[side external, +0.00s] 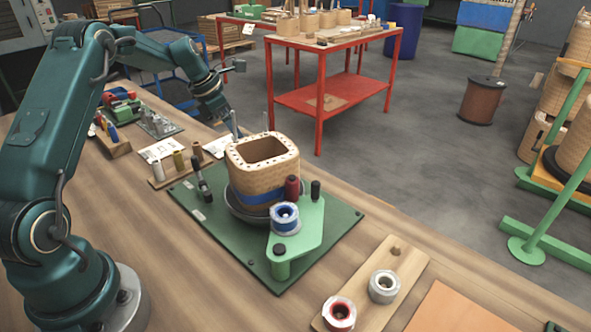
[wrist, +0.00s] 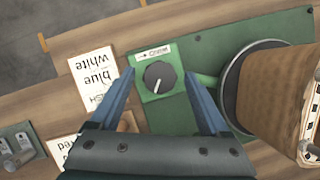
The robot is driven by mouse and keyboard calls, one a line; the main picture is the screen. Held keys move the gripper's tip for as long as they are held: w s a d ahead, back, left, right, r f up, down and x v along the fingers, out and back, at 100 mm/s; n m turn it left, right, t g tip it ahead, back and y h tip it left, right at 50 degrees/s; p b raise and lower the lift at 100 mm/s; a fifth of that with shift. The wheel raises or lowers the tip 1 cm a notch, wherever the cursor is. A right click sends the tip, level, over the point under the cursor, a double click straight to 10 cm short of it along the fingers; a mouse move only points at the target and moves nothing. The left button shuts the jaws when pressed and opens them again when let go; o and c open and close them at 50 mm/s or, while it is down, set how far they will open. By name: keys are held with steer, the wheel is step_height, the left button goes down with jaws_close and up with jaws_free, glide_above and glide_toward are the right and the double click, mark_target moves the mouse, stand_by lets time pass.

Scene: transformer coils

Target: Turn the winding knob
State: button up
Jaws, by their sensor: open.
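The winding knob (wrist: 159,77) is a round black dial with a pale pointer line, set in a green box with a small white arrow label. In the wrist view it lies between the two fingers of my gripper (wrist: 158,73). The fingers are open, one on each side of the box, with gaps to the knob; I cannot tell their height above it. In the side view my gripper (side external: 236,130) points down behind the coil, and the knob is hidden. The square tan coil (side external: 262,185), with a blue band, stands on a dark round base.
The green baseplate (side external: 328,228) carries the coil and a green arm with a blue-and-white tape roll (side external: 285,217). Printed cards (wrist: 92,78) lie left of the knob. Small spools (side external: 179,164) stand on a wooden block. Tape rolls (side external: 384,286) sit on a front board.

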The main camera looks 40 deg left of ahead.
steer(key=shift+d+n, duration=0.1)
steer(key=shift+n, duration=0.5)
steer(key=shift+y, duration=0.3)
steer(key=v, duration=0.4)
steer(key=shift+s+r, duration=0.1)
steer(key=shift+r, duration=5.55)
steer(key=s+d+r+m, duration=0.2)
steer(key=s+d+m, duration=0.5)
steer(key=m, duration=0.4)
steer(key=s+d+r+m+y, duration=0.1)
steer(key=s+d+r+m, duration=0.1)
steer(key=s+d+m, duration=0.5)
steer(key=d+m, duration=0.3)
steer(key=m, duration=0.2)
steer(key=shift+s+t, duration=0.2)
steer(key=shift+t, duration=0.2)
